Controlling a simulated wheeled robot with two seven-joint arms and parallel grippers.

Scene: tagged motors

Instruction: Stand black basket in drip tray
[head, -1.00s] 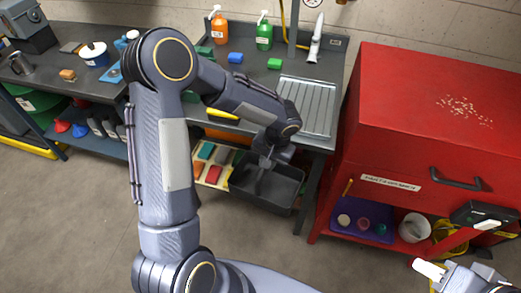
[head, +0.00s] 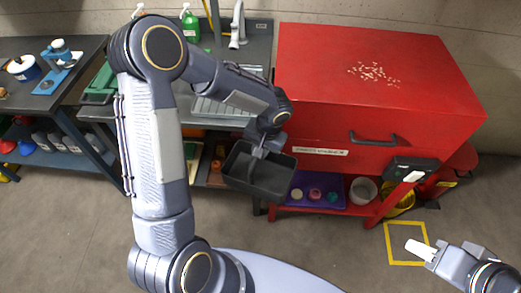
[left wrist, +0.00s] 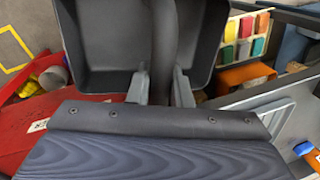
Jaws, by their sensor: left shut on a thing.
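The black basket (head: 258,175) is an open dark bin held off the floor before the bench and the red cabinet. My left gripper (head: 263,149) is shut on its divider or handle; the left wrist view shows the two fingers (left wrist: 161,88) on either side of a dark bar across the basket (left wrist: 100,45). The basket looks empty. The ribbed metal drip tray (head: 212,107) lies on the bench top, behind my left forearm, which hides part of it. It also shows in the left wrist view (left wrist: 277,118). My right gripper (head: 448,251) is far from both, low at the right.
The red cabinet (head: 400,90) stands right of the drip tray. Its lower shelf holds a purple tray (head: 325,205) and a white bucket (head: 363,190). A green bottle (head: 190,25) and a tap (head: 237,30) stand at the bench's back. A yellow square (head: 392,262) marks the floor.

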